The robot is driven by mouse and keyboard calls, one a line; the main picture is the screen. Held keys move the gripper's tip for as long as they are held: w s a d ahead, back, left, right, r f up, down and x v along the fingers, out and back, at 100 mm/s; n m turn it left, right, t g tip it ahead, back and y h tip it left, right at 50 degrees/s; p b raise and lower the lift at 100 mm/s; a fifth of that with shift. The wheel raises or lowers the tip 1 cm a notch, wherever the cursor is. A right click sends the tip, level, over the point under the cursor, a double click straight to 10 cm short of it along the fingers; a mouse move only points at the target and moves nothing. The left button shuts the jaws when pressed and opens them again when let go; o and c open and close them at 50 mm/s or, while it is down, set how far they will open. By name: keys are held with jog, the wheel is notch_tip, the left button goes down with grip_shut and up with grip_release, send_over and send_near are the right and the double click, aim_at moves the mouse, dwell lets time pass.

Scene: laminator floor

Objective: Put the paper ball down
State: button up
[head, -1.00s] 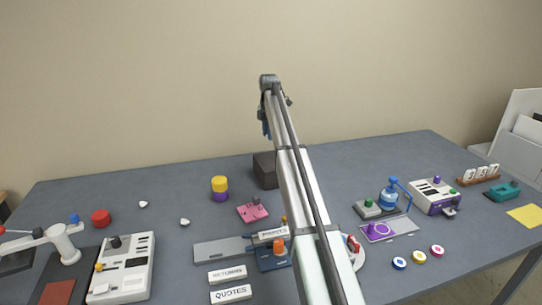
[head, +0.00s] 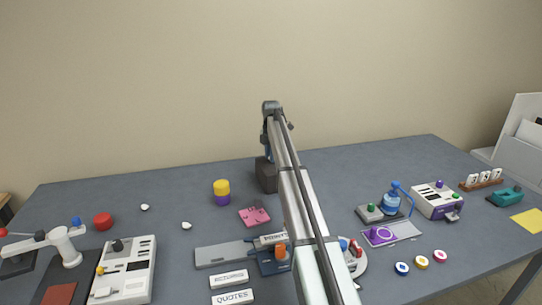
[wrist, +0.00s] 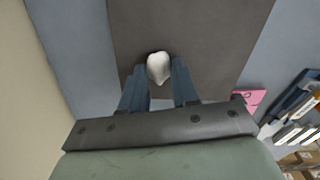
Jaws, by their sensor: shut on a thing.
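My gripper (wrist: 161,76) is shut on a white crumpled paper ball (wrist: 158,67), which sits between the blue fingertips in the wrist view. A dark grey box (wrist: 205,35) fills the view behind the ball; I cannot tell whether the ball touches it. In the head view the dark box (head: 265,176) stands at the back middle of the table, and my gripper (head: 267,152) is right at its top. The held ball cannot be made out there. Two more small white balls, (head: 144,207) and (head: 186,225), lie on the table at the left.
A yellow and purple cylinder (head: 221,192) stands left of the box. A pink block (head: 254,216) lies in front of it. Stamps, labels and machines crowd the front and right. The table's back left is clear.

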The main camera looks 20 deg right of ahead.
jog(key=o, duration=1)
jog(key=shift+f, duration=0.1)
notch_tip(320, 180, up, 12)
jog(key=shift+o, duration=0.6)
